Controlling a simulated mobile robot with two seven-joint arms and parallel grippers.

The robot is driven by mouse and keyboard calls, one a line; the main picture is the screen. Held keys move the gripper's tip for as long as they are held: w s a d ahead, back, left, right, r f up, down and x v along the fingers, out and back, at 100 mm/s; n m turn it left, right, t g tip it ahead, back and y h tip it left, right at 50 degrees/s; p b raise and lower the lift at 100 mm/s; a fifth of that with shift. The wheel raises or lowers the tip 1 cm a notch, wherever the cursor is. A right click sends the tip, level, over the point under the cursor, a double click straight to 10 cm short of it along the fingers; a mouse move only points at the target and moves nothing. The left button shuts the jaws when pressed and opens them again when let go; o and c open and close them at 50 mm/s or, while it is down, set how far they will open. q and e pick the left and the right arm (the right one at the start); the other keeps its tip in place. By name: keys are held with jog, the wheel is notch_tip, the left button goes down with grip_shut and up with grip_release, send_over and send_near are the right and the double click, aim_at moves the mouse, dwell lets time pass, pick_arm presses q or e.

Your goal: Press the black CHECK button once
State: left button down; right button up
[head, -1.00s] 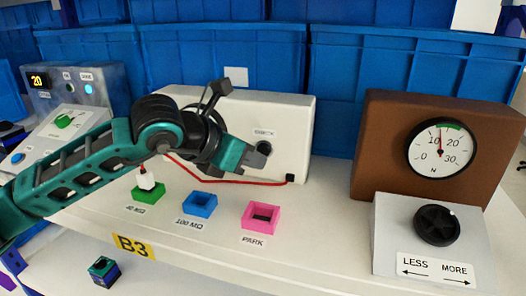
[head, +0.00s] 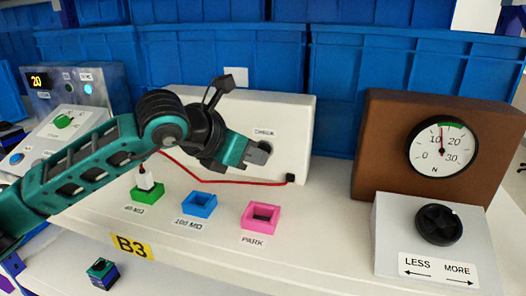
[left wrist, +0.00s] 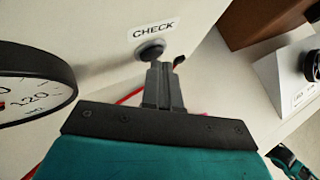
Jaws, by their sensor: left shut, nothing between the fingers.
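The black CHECK button (head: 266,146) is on the front of the white box (head: 297,130), under its CHECK label. It also shows as a dark round knob in the left wrist view (left wrist: 150,50). My left gripper (head: 262,153) is shut and empty, with its grey fingertips right in front of the button. In the left wrist view the closed fingertips (left wrist: 161,66) overlap the button's lower edge. I cannot tell whether they touch it.
A red cable (head: 225,183) runs low along the white box. Green (head: 148,194), blue (head: 199,205) and pink (head: 261,216) sockets are on the bench before it. A brown gauge box (head: 380,130) and a black knob (head: 439,224) stand to the right.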

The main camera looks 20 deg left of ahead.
pick_arm(q)
jog(key=shift+w, duration=0.2)
jog(key=shift+s, duration=0.1)
dwell(0.4)
jog(key=shift+s+b, duration=0.55)
jog(key=shift+s, duration=0.2)
jog(key=shift+s, duration=0.1)
jog(key=shift+s+f+b, duration=0.1)
jog(key=shift+s+b, duration=0.6)
jog(key=shift+s, duration=0.45)
jog(key=shift+s+a+b, duration=0.1)
jog(key=shift+s+b, duration=0.35)
jog(key=shift+s, duration=0.8)
